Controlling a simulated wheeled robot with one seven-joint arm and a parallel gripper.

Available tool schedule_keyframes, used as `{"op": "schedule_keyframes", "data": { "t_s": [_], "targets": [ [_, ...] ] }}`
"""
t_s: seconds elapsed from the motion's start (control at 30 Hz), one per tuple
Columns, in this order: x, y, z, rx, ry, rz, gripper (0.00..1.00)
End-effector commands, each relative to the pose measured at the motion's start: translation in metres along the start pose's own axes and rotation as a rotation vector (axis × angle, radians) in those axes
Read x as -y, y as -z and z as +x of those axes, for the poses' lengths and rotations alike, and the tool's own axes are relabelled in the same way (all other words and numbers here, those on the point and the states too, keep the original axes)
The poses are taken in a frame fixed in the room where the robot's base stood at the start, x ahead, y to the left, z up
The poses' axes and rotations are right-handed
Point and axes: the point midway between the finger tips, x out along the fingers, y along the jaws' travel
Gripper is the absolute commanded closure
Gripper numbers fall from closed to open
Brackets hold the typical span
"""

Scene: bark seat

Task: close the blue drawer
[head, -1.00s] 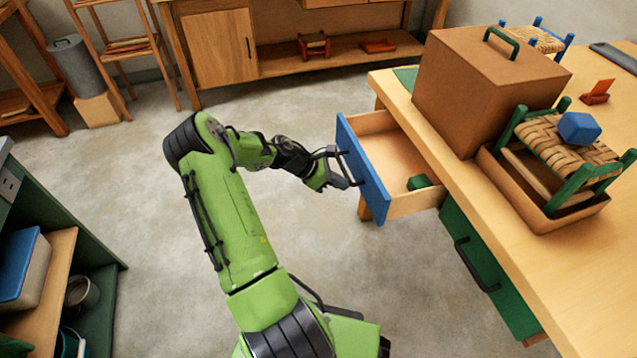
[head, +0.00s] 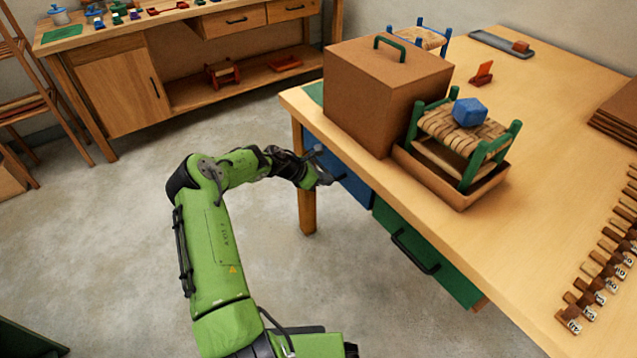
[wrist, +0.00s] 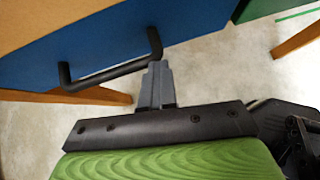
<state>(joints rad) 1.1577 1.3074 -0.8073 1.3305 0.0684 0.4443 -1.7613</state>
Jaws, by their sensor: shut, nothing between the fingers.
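The blue drawer (head: 352,184) sits under the near left end of the wooden table, its front about flush with the table's side. Its inside no longer shows. In the wrist view the blue front (wrist: 90,50) fills the upper left, with its black bar handle (wrist: 112,72) across it. My gripper (head: 330,178) is at the drawer front in the head view. In the wrist view its grey fingers (wrist: 156,72) are together and empty, with the tips beside one end of the handle. I cannot tell whether they touch it.
A green drawer (head: 425,250) with a black handle is to the right, shut. On the table (head: 530,130) stand a brown box (head: 365,100) and a tray (head: 440,180) holding a small woven stool (head: 465,135) with a blue block (head: 468,112). Open floor lies left of the table.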

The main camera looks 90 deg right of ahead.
Motion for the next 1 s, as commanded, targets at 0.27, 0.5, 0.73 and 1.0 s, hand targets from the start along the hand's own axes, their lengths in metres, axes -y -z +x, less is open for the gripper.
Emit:
{"op": "schedule_keyframes", "data": {
  "t_s": [0.27, 0.5, 0.73, 1.0],
  "targets": [
    [0.001, -0.004, 0.003, 0.007, 0.003, 0.004, 1.00],
    [0.000, -0.001, -0.001, 0.009, 0.002, 0.004, 1.00],
    [-0.008, 0.029, -0.048, 0.005, -0.004, 0.001, 1.00],
    [-0.007, 0.030, -0.115, 0.003, -0.003, 0.001, 1.00]
  ]
}}
